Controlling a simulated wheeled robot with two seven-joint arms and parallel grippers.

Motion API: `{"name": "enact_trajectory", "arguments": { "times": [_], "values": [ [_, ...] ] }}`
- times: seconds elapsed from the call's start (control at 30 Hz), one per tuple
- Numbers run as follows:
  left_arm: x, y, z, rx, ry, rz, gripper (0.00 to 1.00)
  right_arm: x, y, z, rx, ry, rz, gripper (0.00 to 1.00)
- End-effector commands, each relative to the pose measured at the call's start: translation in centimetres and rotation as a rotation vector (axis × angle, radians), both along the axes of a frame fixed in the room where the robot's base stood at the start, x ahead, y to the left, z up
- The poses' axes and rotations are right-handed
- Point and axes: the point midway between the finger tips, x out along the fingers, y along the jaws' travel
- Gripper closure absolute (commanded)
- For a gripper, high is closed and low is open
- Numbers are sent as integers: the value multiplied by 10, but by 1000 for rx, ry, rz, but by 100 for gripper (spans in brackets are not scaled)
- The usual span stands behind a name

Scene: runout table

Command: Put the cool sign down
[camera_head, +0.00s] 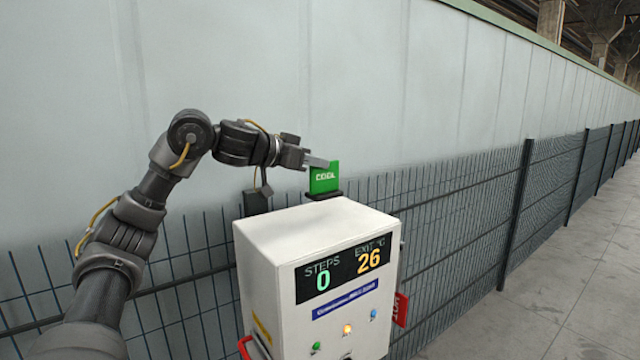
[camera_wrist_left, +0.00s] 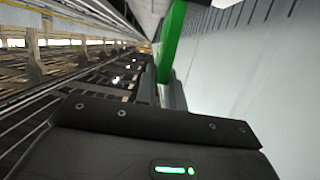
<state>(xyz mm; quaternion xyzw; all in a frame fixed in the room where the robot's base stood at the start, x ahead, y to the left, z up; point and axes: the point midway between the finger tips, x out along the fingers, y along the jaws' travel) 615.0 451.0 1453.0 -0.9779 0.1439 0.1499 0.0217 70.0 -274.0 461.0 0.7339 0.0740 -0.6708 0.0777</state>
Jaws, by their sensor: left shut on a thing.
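The green cool sign (camera_head: 324,178) with white lettering stands upright at the top back of a white cabinet, over a dark holder (camera_head: 324,195). My left gripper (camera_head: 318,162) comes in from the left and is shut on the sign near its upper left edge. In the left wrist view the sign (camera_wrist_left: 172,45) shows as a green strip between the fingers (camera_wrist_left: 165,90). Whether the sign's lower edge rests in the holder or hangs just above it, I cannot tell. My right gripper is not in view.
The white cabinet (camera_head: 262,250) has a display (camera_head: 345,273) reading steps 0 and exit 26 °C. A red sign (camera_head: 401,309) hangs on its right side. Another dark holder (camera_head: 256,202) is at its back left. A wire fence (camera_head: 460,215) and pale wall stand behind.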

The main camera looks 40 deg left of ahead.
Motion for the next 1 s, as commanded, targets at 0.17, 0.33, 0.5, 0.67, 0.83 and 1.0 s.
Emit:
{"name": "enact_trajectory", "arguments": {
  "times": [0.17,0.33,0.5,0.67,0.83,1.0],
  "values": [
    [16,4,-19,-2,0,1,100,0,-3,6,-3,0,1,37],
    [19,5,-23,-1,-4,-1,100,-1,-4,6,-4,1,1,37],
    [28,7,-35,-2,2,1,100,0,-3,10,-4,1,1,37],
    [27,8,-56,0,1,2,100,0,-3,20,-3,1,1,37],
    [27,7,-63,-1,-4,0,100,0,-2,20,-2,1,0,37],
    [27,7,-63,-2,-4,0,100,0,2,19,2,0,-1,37]
  ]
}}
